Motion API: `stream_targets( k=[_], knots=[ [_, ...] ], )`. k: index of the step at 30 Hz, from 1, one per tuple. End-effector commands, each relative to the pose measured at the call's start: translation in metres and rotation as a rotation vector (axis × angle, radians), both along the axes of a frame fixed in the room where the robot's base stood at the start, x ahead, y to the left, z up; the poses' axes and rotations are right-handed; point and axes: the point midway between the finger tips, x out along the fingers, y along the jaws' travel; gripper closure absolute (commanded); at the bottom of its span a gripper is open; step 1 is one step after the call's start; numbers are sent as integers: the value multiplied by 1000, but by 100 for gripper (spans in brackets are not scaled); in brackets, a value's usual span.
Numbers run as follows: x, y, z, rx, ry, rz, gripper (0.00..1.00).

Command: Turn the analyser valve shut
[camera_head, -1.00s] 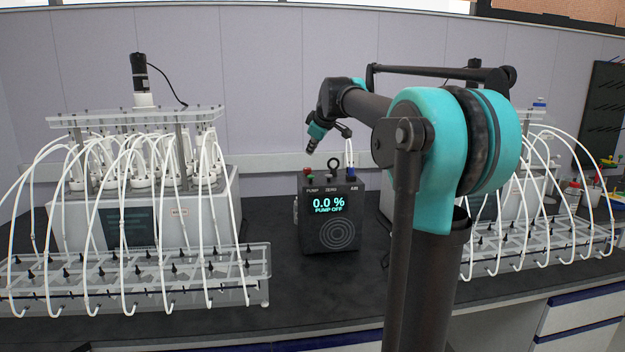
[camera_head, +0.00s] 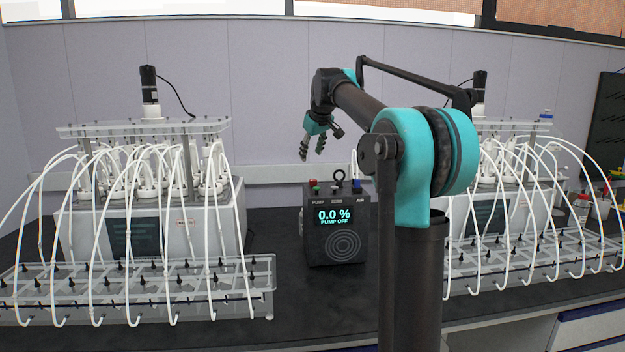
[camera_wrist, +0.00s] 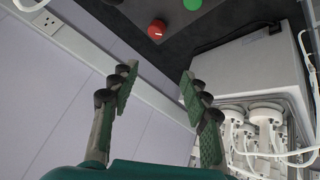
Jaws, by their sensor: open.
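The analyser (camera_head: 335,245) is a dark box in the middle of the bench. Its display reads 0.0 % and PUMP OFF. On its top are a red button (camera_head: 313,183), a dark ring and a small blue part (camera_head: 357,187) by the AIR label, with a pale tube rising behind it. I cannot tell for sure which part is the valve. My gripper (camera_head: 311,153) is open and empty, above the analyser's left top edge and apart from it. In the wrist view its spread fingers (camera_wrist: 158,72) show, with the red button (camera_wrist: 157,29) and a green button (camera_wrist: 193,5) beyond.
Reactor units with arching white tubes stand left (camera_head: 150,225) and right of the analyser. Clear racks (camera_head: 140,290) stand in front of them. The back wall (camera_head: 270,90) is close behind. The dark bench (camera_head: 310,305) is clear before the analyser.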

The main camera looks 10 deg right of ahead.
Motion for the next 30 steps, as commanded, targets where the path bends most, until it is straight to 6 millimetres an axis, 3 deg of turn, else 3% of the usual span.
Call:
stream_targets(
  k=[6,15,23,30],
  knots=[
    [13,13,24,134,149,-379,52],
    [10,19,45,235,218,-854,52],
    [9,17,45,256,216,-968,52],
    [20,12,15,256,217,-966,52]
  ],
)
